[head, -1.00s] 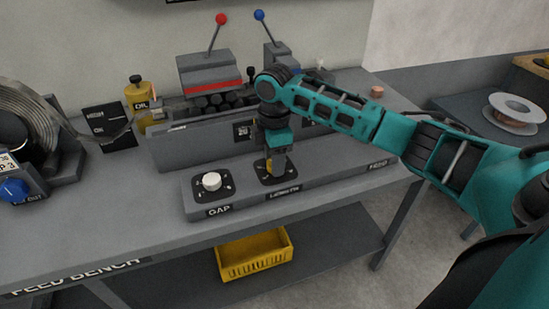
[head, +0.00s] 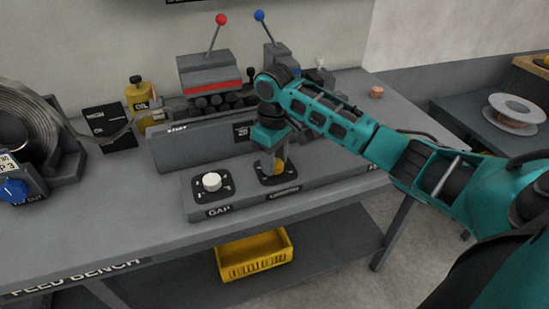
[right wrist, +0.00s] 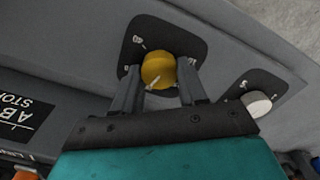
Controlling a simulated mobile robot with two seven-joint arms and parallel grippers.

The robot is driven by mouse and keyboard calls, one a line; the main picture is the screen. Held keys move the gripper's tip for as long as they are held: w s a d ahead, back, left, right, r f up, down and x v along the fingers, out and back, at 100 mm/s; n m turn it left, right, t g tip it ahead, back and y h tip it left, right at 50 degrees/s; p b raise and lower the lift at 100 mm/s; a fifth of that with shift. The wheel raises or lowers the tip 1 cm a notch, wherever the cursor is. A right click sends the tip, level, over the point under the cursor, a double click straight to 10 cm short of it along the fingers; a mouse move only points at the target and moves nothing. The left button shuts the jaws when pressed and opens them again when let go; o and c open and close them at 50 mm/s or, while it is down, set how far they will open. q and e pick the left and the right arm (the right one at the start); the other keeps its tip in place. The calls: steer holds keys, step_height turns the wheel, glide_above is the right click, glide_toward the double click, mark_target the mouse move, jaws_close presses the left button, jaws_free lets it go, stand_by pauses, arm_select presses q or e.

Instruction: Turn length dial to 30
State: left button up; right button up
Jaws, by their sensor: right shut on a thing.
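The length dial is a yellow knob (right wrist: 158,71) with a pale pointer line, on a dark scale plate (right wrist: 140,43) in the right wrist view. The pointer runs toward the lower left of that picture. The scale numbers are too small or covered to read. My right gripper (right wrist: 160,80) is shut on the yellow knob, one finger on each side. In the head view the gripper (head: 272,166) reaches down onto the dial above the LENGTH label (head: 283,191) and hides much of it. My left gripper is not in view.
The white GAP dial (head: 211,181) sits left of the length dial on the same panel. A grey upright plate (head: 195,146) stands behind. Red (head: 221,19) and blue (head: 259,15) levers rise at the back. A yellow crate (head: 254,256) is under the bench.

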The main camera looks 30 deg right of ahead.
steer(key=m, duration=0.4)
steer(key=shift+m, duration=0.3)
steer(key=shift+d+m, duration=0.1)
steer(key=shift+m, duration=1.9)
steer(key=o, duration=1.1)
steer(key=shift+c, duration=0.2)
step_height(320, 180, up, 13)
